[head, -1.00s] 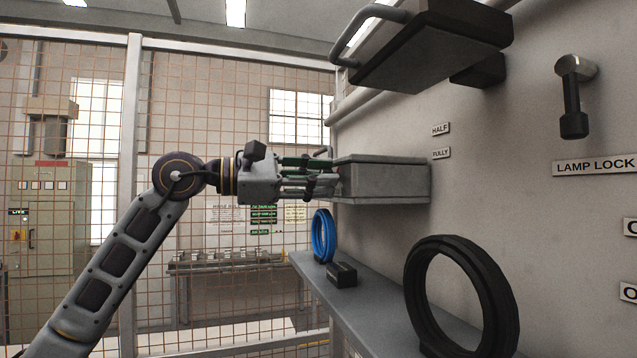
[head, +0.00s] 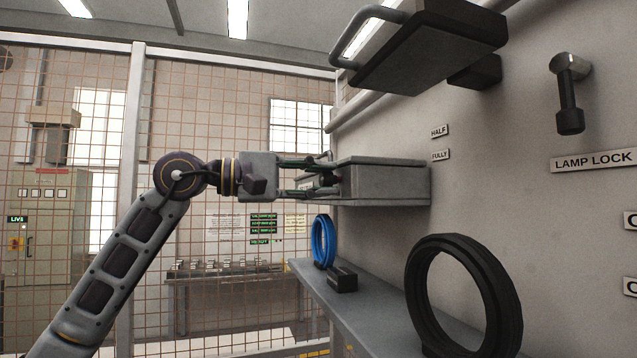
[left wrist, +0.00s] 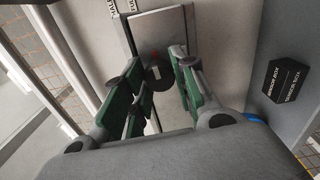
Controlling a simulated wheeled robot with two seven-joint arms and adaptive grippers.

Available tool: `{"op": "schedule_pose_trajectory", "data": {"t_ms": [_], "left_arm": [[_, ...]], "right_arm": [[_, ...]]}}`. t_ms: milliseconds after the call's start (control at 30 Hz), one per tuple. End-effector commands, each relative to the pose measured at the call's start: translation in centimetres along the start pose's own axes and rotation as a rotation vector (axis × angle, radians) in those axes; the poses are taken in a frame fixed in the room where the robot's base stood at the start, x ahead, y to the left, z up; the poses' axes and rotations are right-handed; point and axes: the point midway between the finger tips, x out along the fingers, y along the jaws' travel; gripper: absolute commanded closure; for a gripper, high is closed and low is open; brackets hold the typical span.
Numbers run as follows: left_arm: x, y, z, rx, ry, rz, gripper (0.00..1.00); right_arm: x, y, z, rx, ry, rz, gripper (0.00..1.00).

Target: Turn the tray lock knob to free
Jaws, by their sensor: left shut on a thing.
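The grey tray (head: 385,182) sticks out from the wall at the middle of the head view, beside the HALF and FULLY labels. Its lock knob (left wrist: 161,78) shows in the left wrist view as a dark round disc with a pale mark, at the tray's front face. My left gripper (head: 326,175) is at the tray's front end, shut on the knob. Its green-backed fingers (left wrist: 150,82) lie on both sides of the disc in the wrist view. The fingers partly cover the knob, and in the head view it is hard to make out. My right gripper is not in view.
A dark housing (head: 430,50) with a bar handle overhangs above. A LAMP LOCK lever (head: 569,95) hangs down at right. Below, a grey shelf (head: 375,325) carries a blue ring (head: 323,241), a small black box (head: 342,279) and a large black ring (head: 463,300). A mesh fence stands behind my arm.

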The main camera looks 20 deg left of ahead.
Motion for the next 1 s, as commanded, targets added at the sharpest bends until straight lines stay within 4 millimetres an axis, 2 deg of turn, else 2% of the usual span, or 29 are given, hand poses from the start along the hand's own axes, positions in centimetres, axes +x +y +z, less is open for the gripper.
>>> {"op": "schedule_pose_trajectory", "data": {"t_ms": [300, 700, 733, 900, 1000], "left_arm": [[0.06, -0.13, -0.01, 0.084, 0.0, -0.004, 0.96], [0.07, -0.15, 0.01, 0.091, -0.001, -0.005, 0.96], [0.08, -0.15, 0.01, 0.091, -0.001, -0.005, 0.71], [0.06, -0.11, 0.01, 0.091, -0.001, -0.004, 0.51], [0.05, -0.08, 0.01, 0.09, 0.0, -0.003, 0.51]], "right_arm": [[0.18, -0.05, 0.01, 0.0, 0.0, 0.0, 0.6], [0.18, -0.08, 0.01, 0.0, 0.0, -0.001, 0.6], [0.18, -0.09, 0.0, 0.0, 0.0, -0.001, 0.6], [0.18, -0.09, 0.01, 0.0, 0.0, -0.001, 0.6], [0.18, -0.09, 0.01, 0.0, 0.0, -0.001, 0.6]]}}
